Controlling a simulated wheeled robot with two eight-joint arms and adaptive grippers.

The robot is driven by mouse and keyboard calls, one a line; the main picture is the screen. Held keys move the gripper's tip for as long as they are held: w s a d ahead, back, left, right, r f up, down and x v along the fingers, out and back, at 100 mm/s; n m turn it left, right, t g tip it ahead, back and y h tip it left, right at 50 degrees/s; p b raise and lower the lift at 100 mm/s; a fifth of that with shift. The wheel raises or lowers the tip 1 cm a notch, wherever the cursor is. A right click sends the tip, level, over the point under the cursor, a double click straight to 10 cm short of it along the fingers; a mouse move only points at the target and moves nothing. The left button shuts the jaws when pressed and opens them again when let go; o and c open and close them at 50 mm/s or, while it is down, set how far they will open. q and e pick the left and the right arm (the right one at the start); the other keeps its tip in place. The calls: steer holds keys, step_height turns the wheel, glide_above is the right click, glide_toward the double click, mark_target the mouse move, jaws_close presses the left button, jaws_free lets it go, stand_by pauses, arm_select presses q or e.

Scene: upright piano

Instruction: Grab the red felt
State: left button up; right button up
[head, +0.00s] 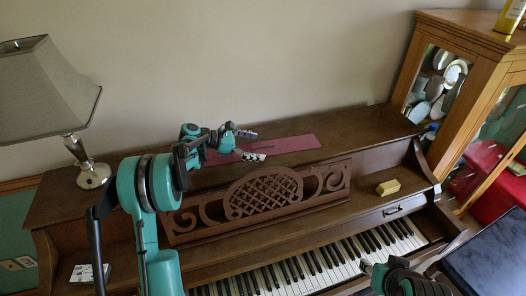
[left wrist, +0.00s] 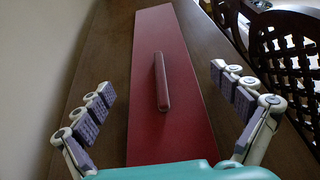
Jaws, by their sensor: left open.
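The red felt (head: 290,144) is a long flat dark-red strip lying on the piano's top. In the left wrist view the felt (left wrist: 148,55) runs lengthwise away from me, with a raised red ridge (left wrist: 160,82) along its middle. My left gripper (head: 249,146) is above the felt in the head view, hiding part of it. In the left wrist view its fingers (left wrist: 162,84) are spread wide on both sides of the strip, with the ridge between them and nothing held. Part of my right arm shows at the bottom right of the head view; its finger state is unclear.
A lamp (head: 92,172) stands at the piano top's left end. The carved music stand (head: 262,195) rises in front of the felt. A yellow block (head: 388,187) lies at the right, near a glass cabinet (head: 480,50). The wall is close behind.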

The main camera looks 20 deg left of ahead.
arm_select(q)
steer(key=shift+s, duration=0.1)
steer(key=c, duration=2.1)
jaws_close()
